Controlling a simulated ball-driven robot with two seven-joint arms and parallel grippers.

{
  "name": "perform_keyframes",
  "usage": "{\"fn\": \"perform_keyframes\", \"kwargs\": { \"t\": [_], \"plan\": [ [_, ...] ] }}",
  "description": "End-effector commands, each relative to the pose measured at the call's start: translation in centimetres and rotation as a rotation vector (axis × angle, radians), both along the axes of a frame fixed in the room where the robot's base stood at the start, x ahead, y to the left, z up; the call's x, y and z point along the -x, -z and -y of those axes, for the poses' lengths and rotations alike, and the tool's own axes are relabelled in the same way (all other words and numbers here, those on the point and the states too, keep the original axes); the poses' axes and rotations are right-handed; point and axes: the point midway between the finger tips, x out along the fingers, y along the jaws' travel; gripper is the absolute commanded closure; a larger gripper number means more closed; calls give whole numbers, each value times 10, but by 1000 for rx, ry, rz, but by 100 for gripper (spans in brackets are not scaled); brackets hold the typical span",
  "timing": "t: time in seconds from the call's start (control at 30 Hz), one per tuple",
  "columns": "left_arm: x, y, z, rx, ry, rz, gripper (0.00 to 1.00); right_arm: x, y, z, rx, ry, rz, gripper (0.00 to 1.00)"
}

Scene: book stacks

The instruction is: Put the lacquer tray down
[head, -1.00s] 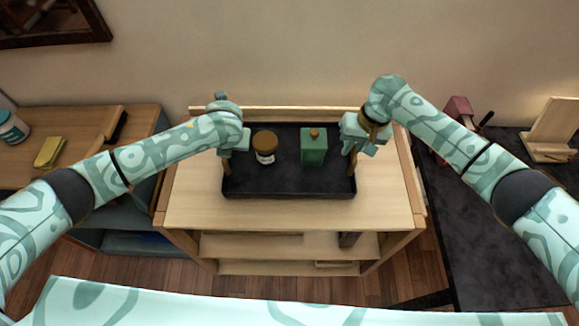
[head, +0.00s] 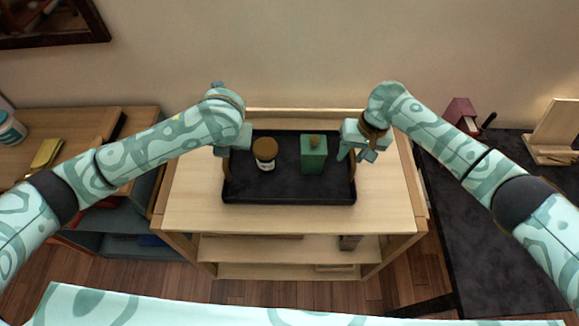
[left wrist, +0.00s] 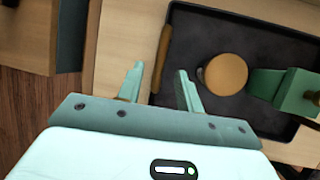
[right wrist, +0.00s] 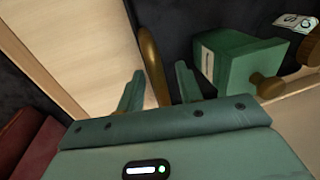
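The black lacquer tray (head: 290,192) lies on the light wooden shelf top, apparently resting on it. A jar with a brown lid (head: 265,160) and a green canister with a knob (head: 313,158) stand upright in it. My left gripper (head: 228,152) is at the tray's left end; in the left wrist view its fingers (left wrist: 160,85) are apart either side of the brown handle (left wrist: 162,50). My right gripper (head: 356,152) is at the right end; in the right wrist view its fingers (right wrist: 158,85) stand apart around the other handle (right wrist: 151,60). Both have visible gaps to the handles.
The wooden shelf unit (head: 190,210) has bare top in front of and beside the tray, and a raised back rail (head: 290,113). A wooden cabinet (head: 80,125) stands left. A dark table (head: 450,240) stands right, with a red object (head: 459,110) and a wooden stand (head: 552,130).

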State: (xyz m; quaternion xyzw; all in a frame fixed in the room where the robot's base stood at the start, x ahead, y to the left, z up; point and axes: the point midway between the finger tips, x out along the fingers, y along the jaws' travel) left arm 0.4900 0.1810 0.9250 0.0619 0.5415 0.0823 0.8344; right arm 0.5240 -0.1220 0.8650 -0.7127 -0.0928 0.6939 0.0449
Motion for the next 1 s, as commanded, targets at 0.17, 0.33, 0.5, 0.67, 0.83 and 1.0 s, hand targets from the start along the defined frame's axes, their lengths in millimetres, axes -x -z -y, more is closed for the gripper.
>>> {"fn": "perform_keyframes", "kwargs": {
  "t": [0.17,0.33,0.5,0.67,0.83,1.0],
  "plan": [
    [11,-24,6,0,1,1,64,0,0,0,0,0,0,64],
    [14,-30,7,-1,0,0,64,-1,-11,3,0,0,2,64],
    [14,-30,7,-1,0,0,64,-1,-47,10,0,-1,4,64],
    [14,-30,7,-1,0,0,64,0,-84,17,1,0,4,64],
    [14,-30,7,-1,0,0,64,1,-109,22,1,-1,2,64],
    [14,-30,7,0,0,0,64,2,-117,24,1,0,0,64]
  ]
}}
